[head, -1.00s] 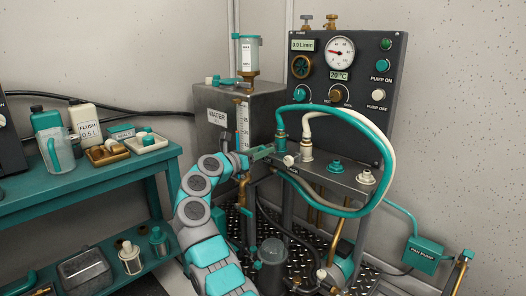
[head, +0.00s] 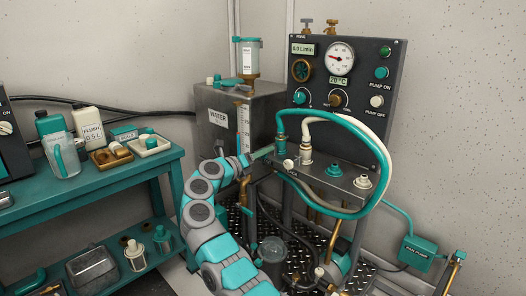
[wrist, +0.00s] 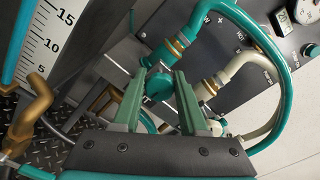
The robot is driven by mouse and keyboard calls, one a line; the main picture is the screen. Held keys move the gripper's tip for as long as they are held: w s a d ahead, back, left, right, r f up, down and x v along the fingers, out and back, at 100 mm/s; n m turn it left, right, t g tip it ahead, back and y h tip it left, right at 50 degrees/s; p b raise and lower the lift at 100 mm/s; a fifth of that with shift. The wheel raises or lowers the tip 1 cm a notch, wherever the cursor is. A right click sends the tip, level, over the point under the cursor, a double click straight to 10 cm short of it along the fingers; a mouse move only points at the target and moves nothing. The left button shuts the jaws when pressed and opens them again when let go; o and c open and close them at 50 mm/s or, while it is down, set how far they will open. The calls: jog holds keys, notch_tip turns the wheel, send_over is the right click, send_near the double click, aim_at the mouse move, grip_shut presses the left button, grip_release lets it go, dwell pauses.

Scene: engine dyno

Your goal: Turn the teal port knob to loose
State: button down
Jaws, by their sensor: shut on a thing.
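The teal port knob (wrist: 158,86) is a short teal cylinder on the port where the teal hose (wrist: 207,22) joins. In the wrist view it sits between my two green fingertips, and my gripper (wrist: 160,78) is shut on it. In the head view my gripper (head: 263,153) reaches in from the left at the teal hose fitting (head: 281,146), and the knob itself is hidden or too small to make out. No loose or tight marking on the knob can be read.
The cream hose fitting (head: 306,157) and a white knob (head: 289,164) are close on the right. Two capped ports, teal (head: 334,169) and cream (head: 363,182), stand further right. The WATER tank (head: 225,112) is behind left; the teal bench (head: 100,190) is at left.

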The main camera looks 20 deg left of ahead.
dwell(0.3)
jog(key=shift+c, duration=2.4)
grip_release()
jog(key=shift+f, duration=0.1)
jog(key=shift+a+f+b, duration=0.1)
jog(key=shift+f+b, duration=0.05)
jog(key=shift+b, duration=0.3)
jog(key=m+b, duration=0.2)
jog(key=b, duration=0.1)
jog(key=shift+s+f+m, duration=0.1)
jog(key=shift+f+m, duration=0.05)
jog(key=shift+m, duration=0.15)
jog(key=shift+m+b, duration=0.45)
jog(key=shift+m, duration=0.35)
jog(key=shift+r+m, duration=0.2)
jog(key=shift+m, duration=0.65)
jog(key=shift+r+m, duration=0.2)
jog(key=shift+m, duration=0.65)
